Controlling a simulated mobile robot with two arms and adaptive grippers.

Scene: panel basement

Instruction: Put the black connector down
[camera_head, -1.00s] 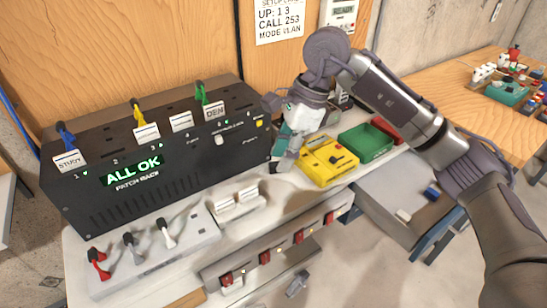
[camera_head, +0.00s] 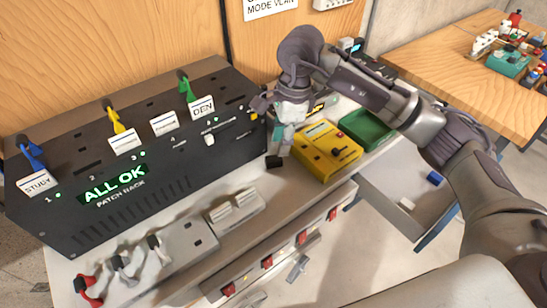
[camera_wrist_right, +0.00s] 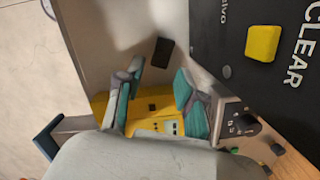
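The black connector (camera_head: 273,162) lies on the pale bench top just in front of the black patch rack (camera_head: 150,150). In the right wrist view the connector (camera_wrist_right: 162,52) is a small dark block on the pale surface, just beyond my fingertips. My right gripper (camera_head: 284,146) is low over the bench, beside the connector. In the wrist view its teal-and-grey fingers (camera_wrist_right: 159,72) are spread apart with nothing between them. The rack's screen reads ALL OK. Blue, yellow and green plugs stand on its top. My left gripper is not in view.
A yellow tester (camera_head: 326,150) stands right of my gripper, with a green tray (camera_head: 366,130) beyond it. A grey holder with red, grey and white plugs (camera_head: 160,262) lies along the front left. Red switches (camera_head: 267,262) line the bench's front. Little free bench lies around the connector.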

